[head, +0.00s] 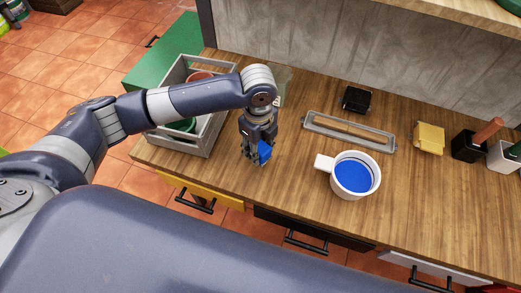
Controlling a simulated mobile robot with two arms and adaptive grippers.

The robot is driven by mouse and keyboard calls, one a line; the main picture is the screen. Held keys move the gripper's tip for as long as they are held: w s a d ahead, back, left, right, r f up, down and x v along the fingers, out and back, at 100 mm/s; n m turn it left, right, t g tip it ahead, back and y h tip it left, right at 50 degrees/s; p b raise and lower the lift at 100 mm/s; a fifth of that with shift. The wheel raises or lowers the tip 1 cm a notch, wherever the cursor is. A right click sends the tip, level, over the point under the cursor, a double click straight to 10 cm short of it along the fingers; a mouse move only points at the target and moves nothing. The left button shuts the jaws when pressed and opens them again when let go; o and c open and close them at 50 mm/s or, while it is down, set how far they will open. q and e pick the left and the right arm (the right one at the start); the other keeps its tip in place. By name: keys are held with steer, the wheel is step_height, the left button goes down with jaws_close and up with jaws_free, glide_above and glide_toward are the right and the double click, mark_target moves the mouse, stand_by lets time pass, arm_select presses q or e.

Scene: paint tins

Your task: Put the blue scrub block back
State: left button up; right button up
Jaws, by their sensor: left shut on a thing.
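The blue scrub block (264,152) is in the jaws of my left gripper (258,158), which is shut on it. The gripper points down over the wooden counter, between the grey crate and the white mug. Part of the block is hidden by the fingers, and I cannot tell whether it touches the counter. My right gripper is not in view.
A white mug (337,186) with blue contents stands right of the gripper. A grey crate (207,142) with pots stands left, partly behind my arm. A black block (356,99), a yellow block (429,138) and a black holder (468,147) stand further right.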

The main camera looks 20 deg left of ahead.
mark_target(261, 153)
arm_select(q)
steer(key=f+p, duration=0.1)
steer(key=f, duration=0.1)
steer(key=shift+w+d+f+p, duration=0.2)
steer(key=shift+w+f+p, duration=0.15)
steer(key=shift+w+p, duration=0.05)
steer(key=shift+f, duration=0.2)
steer(key=shift+f, duration=0.2)
steer(key=o, duration=0.9)
steer(key=shift+o, duration=0.2)
